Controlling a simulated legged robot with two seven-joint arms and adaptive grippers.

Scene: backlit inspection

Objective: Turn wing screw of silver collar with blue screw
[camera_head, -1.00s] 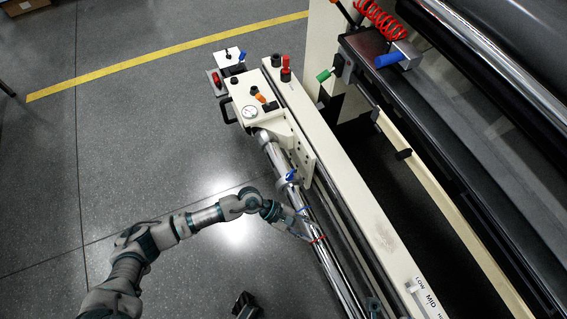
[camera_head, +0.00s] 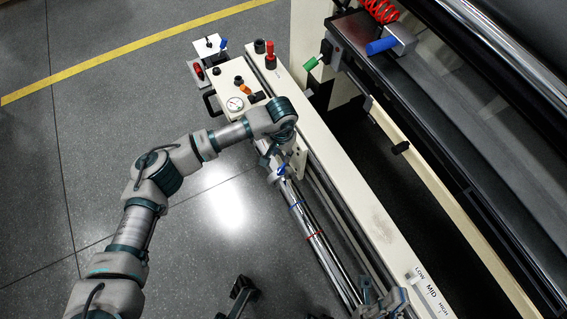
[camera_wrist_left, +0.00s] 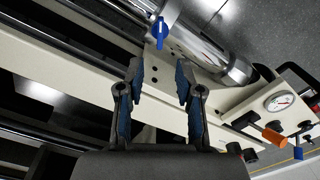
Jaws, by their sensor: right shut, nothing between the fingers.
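The silver collar (camera_head: 273,177) sits around the chrome tube, near its end at the gauge block. Its blue wing screw (camera_head: 281,169) sticks out from the side; the screw also shows in the left wrist view (camera_wrist_left: 162,29), at the top. My left gripper (camera_wrist_left: 160,70) is open and empty, its two blue-padded fingers pointing toward the screw, which lies beyond the fingertips and apart from them. In the head view the left wrist hides most of this gripper above the gauge end of the tube. My right gripper (camera_head: 374,303) is partly visible at the bottom edge, shut and empty.
The chrome tube (camera_head: 322,248) carries a blue and a red band. It runs beside a long cream rail (camera_head: 350,190). The gauge block (camera_head: 236,103) has several knobs. A dark object (camera_head: 241,291) stands at the bottom on the floor. The grey floor at left is open.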

